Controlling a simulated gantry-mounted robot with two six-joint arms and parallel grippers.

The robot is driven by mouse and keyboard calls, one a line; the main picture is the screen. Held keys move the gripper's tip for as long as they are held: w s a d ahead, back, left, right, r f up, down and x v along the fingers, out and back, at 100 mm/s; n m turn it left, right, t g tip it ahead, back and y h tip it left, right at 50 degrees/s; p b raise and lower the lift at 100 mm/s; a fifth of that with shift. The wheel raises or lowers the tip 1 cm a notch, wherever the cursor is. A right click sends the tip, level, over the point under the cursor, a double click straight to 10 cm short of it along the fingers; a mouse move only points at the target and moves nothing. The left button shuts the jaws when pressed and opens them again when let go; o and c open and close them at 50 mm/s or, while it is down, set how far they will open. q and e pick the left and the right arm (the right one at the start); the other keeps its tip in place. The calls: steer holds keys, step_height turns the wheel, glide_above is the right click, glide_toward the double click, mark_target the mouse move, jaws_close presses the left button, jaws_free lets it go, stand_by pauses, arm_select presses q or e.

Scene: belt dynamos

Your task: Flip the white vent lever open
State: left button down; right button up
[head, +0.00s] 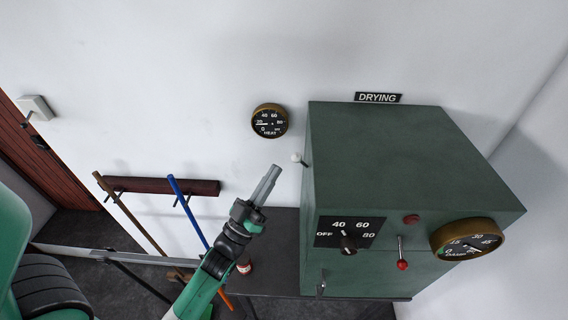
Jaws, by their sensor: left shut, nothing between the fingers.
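The white vent lever (297,158) shows as a small white knob on a short dark stem at the left side of the green drying cabinet (400,150), near its upper back edge. My left gripper (273,172) is shut and empty, its fingertips pointing up just below and left of the white knob. A gap shows between them in the picture; their difference in depth is hard to judge. My right gripper is not in view.
The cabinet front has a dial (348,243), a red-knobbed lever (402,264) and a brass gauge (466,239). It stands on a dark table (275,226). A heat gauge (269,121) hangs on the wall. A blue-handled tool (188,211) leans left of my arm.

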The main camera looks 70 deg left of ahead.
arm_select(q)
steer(key=shift+w+a+f, duration=0.1)
steer(key=shift+w+a, duration=0.15)
steer(key=shift+w, duration=0.35)
steer(key=shift+w+a+f, duration=0.15)
steer(key=shift+w+a, duration=0.05)
steer(key=shift+w, duration=0.45)
steer(key=shift+w+a+f, duration=0.1)
steer(key=shift+w+a, duration=0.15)
steer(key=shift+w, duration=0.35)
steer(key=shift+w+a+r, duration=0.35)
steer(key=shift+w+a, duration=0.05)
steer(key=shift+a, duration=0.1)
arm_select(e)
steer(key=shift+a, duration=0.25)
arm_select(q)
steer(key=s+d+f+b, duration=0.1)
steer(key=s+d+f, duration=0.1)
steer(key=s, duration=0.3)
steer(key=s+d+f+b, duration=0.1)
steer(key=s+d, duration=0.3)
steer(key=s, duration=0.2)
steer(key=shift+f, duration=0.4)
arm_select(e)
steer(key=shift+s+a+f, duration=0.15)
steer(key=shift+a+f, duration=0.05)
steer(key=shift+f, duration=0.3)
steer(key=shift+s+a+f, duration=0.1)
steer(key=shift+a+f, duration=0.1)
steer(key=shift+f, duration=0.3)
